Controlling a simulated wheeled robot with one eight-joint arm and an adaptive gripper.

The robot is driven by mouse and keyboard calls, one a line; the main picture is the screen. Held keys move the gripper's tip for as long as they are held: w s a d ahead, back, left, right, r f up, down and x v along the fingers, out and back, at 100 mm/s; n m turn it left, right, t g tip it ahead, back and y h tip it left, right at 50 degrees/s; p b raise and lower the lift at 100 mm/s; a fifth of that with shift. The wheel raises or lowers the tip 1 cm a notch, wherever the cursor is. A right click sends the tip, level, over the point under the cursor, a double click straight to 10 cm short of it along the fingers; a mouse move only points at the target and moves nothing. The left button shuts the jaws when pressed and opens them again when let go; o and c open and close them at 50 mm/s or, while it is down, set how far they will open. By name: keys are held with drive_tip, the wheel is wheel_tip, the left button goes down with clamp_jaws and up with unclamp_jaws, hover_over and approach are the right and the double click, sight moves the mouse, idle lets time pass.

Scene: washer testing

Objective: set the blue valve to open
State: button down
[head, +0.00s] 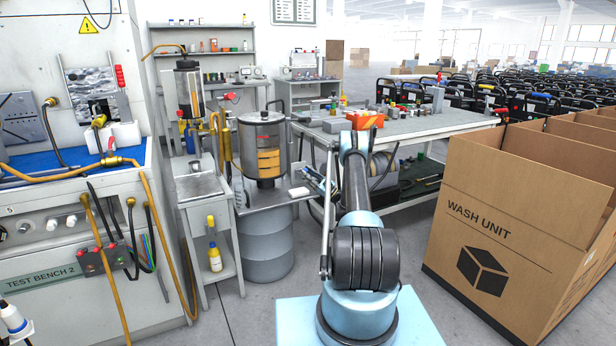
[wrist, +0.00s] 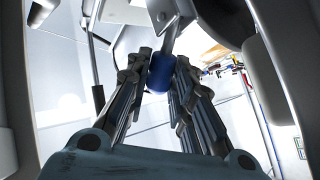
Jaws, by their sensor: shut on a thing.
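In the wrist view, the blue valve's handle (wrist: 158,78) is a small rounded blue grip at the end of a grey metal lever (wrist: 170,38). My gripper (wrist: 161,66) is closed around this blue grip, with one dark jointed finger on each side of it. The lever runs up from the grip towards a metal joint near the top of the picture. I cannot tell from this view how far the valve is turned. In the head view my arm reaches forward, and the gripper and the blue valve cannot be made out clearly there.
A metal tank (head: 262,150) on a grey drum (head: 266,243) stands left of my arm. Test Bench 2 (head: 60,283), with hoses, is at far left. A cluttered worktable (head: 440,124) is behind my arm. A Wash Unit carton (head: 490,230) stands at right.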

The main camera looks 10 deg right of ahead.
drive_tip(key=shift+s, duration=0.15)
drive_tip(key=c, duration=1.4)
unclamp_jaws()
drive_tip(key=shift+d, duration=0.1)
drive_tip(key=v, duration=0.5)
drive_tip(key=shift+s+d+f, duration=0.1)
drive_tip(key=shift+d, duration=0.2)
drive_tip(key=s+d, duration=0.5)
drive_tip(key=d, duration=0.5)
drive_tip(key=shift+s, duration=0.3)
drive_tip(key=shift+a, duration=0.1)
